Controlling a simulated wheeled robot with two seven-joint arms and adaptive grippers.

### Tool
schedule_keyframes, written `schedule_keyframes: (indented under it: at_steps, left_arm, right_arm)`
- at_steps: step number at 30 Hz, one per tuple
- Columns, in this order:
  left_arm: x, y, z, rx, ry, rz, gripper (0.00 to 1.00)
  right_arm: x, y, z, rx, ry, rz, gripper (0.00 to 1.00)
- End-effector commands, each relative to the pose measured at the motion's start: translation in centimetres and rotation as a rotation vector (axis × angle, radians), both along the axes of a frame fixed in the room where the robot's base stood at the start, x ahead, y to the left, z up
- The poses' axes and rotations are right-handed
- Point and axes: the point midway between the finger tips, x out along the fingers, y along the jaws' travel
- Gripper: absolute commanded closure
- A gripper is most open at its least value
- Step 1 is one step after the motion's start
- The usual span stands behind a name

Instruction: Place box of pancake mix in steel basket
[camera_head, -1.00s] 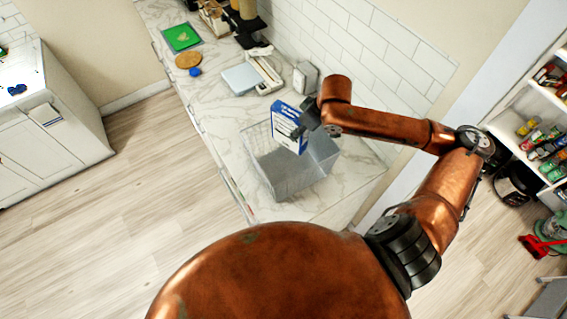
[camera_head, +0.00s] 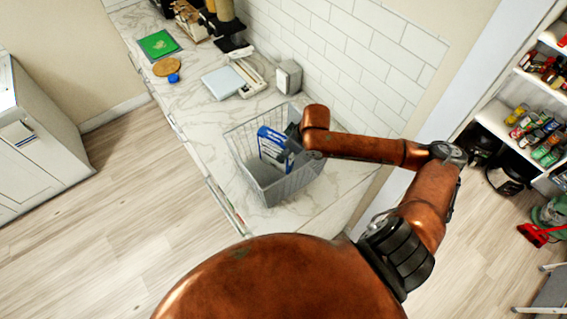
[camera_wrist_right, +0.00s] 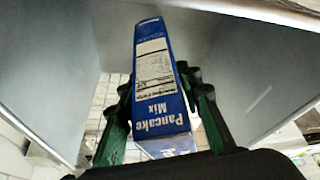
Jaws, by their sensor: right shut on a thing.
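The blue and white box of pancake mix (camera_head: 272,146) is inside the steel basket (camera_head: 240,160), below the rim, toward its back right side. In the right wrist view the box (camera_wrist_right: 160,85) shows its label and stands between the basket's grey walls (camera_wrist_right: 50,80). My right gripper (camera_head: 293,138) reaches down into the basket and is shut on the box. Its dark fingers (camera_wrist_right: 158,100) lie on both sides of the box in the right wrist view. I cannot tell whether the box touches the basket floor. My left gripper is not in view.
The basket stands on a marble counter (camera_head: 205,140) against a white tiled wall. A scale (camera_head: 222,83), a grey dispenser (camera_head: 289,77), a round wooden board (camera_head: 168,66) and a green board (camera_head: 158,45) lie farther back. Stocked shelves (camera_head: 540,110) are at the right.

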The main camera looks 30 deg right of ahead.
Motion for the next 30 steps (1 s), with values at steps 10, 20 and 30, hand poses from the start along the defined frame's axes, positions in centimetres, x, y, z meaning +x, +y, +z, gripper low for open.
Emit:
schedule_keyframes:
  at_steps: [10, 20, 30]
  left_arm:
    - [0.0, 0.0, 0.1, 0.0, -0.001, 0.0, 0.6]
    - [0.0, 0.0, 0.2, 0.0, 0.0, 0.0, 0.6]
    - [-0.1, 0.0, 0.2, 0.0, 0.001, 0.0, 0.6]
  right_arm:
    - [-0.1, 0.0, -3.6, 0.001, 0.004, -0.001, 0.84]
    - [0.0, 0.0, -5.3, -0.001, -0.001, 0.001, 0.84]
    - [0.0, 0.0, -5.5, 0.0, 0.001, 0.0, 0.56]
